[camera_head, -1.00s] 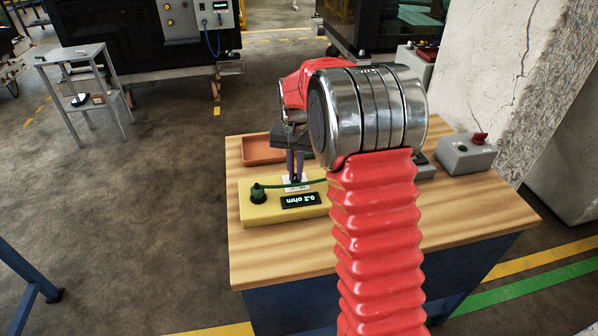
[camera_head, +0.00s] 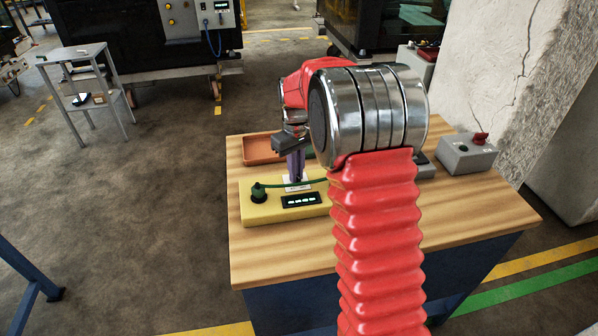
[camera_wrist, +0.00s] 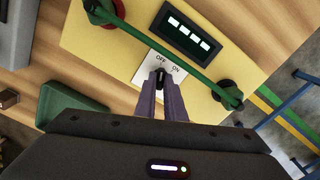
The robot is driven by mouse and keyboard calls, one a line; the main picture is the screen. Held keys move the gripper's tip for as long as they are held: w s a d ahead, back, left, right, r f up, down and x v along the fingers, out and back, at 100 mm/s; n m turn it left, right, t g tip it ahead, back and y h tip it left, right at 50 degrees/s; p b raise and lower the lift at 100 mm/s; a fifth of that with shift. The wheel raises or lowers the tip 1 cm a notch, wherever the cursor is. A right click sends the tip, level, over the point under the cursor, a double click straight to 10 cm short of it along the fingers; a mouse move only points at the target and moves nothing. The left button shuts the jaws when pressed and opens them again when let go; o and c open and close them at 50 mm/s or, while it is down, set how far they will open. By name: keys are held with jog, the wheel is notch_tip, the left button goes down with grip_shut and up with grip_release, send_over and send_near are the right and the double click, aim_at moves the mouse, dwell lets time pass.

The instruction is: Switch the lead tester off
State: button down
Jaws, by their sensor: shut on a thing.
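The lead tester (camera_head: 265,210) is a yellow box on the wooden bench top; it also shows in the wrist view (camera_wrist: 110,50). Its dark display (camera_wrist: 187,32) shows a row of bars or dashes. A green lead (camera_wrist: 150,50) runs across it between two sockets, plugged in at both. A small black switch lever (camera_wrist: 160,74) stands on a white plate marked OFF and ON. My gripper (camera_head: 296,178) reaches down to the plate, its purple fingers (camera_wrist: 160,88) shut on the lever. The fingers partly hide the lever, so I cannot tell which way it leans.
A terracotta tray (camera_head: 262,152) lies behind the tester. A grey box with a red switch (camera_head: 467,156) stands at the bench's right. In the wrist view a green tray-like thing (camera_wrist: 72,103) lies beside the tester. My arm hides the bench's middle.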

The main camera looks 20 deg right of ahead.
jog(key=shift+s+f+n, duration=0.15)
jog(key=shift+s+n, duration=0.1)
jog(key=shift+n, duration=0.35)
jog(key=c, duration=1.8)
grip_release()
jog(key=shift+w, duration=0.1)
jog(key=shift+c, duration=0.2)
jog(key=shift+r, duration=0.2)
jog(key=shift+w+r, duration=0.15)
jog(key=shift+r, duration=0.35)
notch_tip(320, 180, up, 12)
jog(key=shift+r, duration=0.25)
